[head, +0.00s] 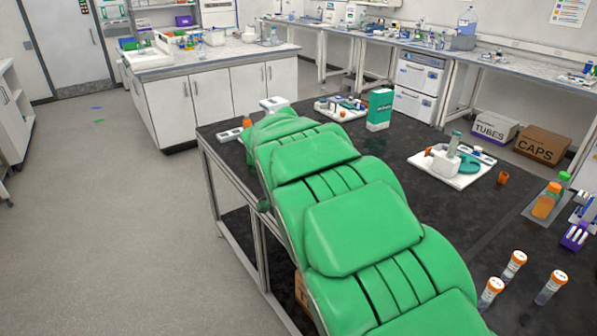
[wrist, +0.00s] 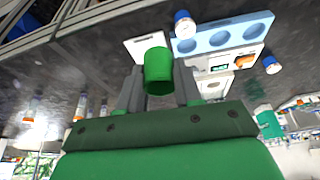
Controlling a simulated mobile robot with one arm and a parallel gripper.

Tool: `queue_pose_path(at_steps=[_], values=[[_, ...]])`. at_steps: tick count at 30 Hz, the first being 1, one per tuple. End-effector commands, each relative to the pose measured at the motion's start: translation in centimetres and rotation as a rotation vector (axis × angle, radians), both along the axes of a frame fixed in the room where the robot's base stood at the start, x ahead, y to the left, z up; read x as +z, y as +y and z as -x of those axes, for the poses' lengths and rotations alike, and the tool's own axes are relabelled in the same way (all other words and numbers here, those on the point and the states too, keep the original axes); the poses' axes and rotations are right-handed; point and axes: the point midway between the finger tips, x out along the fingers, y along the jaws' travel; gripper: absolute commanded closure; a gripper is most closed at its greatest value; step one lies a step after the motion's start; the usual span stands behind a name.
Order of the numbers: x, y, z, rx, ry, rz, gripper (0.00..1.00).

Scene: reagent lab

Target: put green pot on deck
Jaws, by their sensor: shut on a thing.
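In the wrist view, a green pot (wrist: 158,66) sits between the two fingers of my gripper (wrist: 160,84), which is shut on it. The pot appears held clear of the dark bench top. Beyond it in the wrist view lie a white flat piece (wrist: 133,42) and a blue block with round wells (wrist: 189,46). I cannot tell for sure which thing is the deck. In the head view my green arm reaches along the bench and hides the gripper and the pot.
A white block (head: 274,103) stands near the far edge.

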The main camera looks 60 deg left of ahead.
Motion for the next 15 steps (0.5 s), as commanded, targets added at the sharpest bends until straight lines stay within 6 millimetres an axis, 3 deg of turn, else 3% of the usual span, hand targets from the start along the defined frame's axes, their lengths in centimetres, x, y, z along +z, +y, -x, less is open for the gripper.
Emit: queue_pose_path(at_steps=[3, 15], values=[[-1.6, 0.0, 0.0, 0.0, 0.001, 0.001, 0.99], [-3.6, 2.1, -1.0, 0.0, 0.002, -0.001, 1.0]])
